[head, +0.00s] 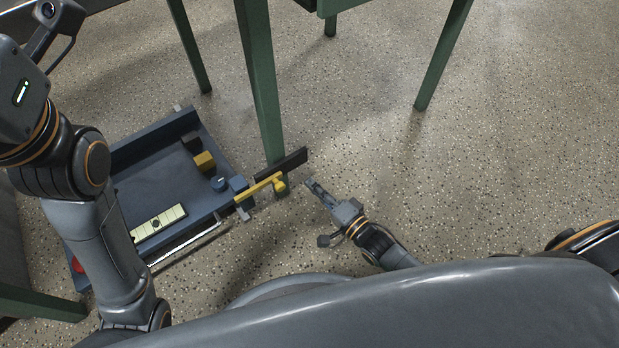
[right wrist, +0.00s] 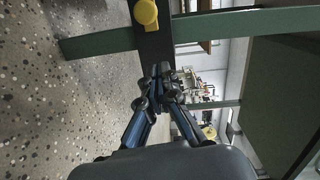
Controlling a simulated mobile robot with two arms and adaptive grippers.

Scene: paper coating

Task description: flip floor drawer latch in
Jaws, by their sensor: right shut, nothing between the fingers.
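The floor drawer (head: 205,205) is a blue open tray on the floor at left in the head view. At its right front corner is the latch, a yellow bar (head: 257,190) with a round yellow knob, pointing right from the corner. A dark plate (head: 283,163) lies just behind the bar. My right gripper (head: 308,182) is shut and empty, a little right of the knob and apart from it. In the right wrist view the knob (right wrist: 146,12) shows at the top, beyond my shut fingertips (right wrist: 162,72), with the dark plate (right wrist: 153,45) below it.
The tray holds a yellow block (head: 204,161), a dark block, a small blue piece and a pale panel (head: 158,222). A green table leg (head: 262,85) stands right behind the latch. Another green leg (head: 443,55) is farther right. The floor right of my gripper is clear.

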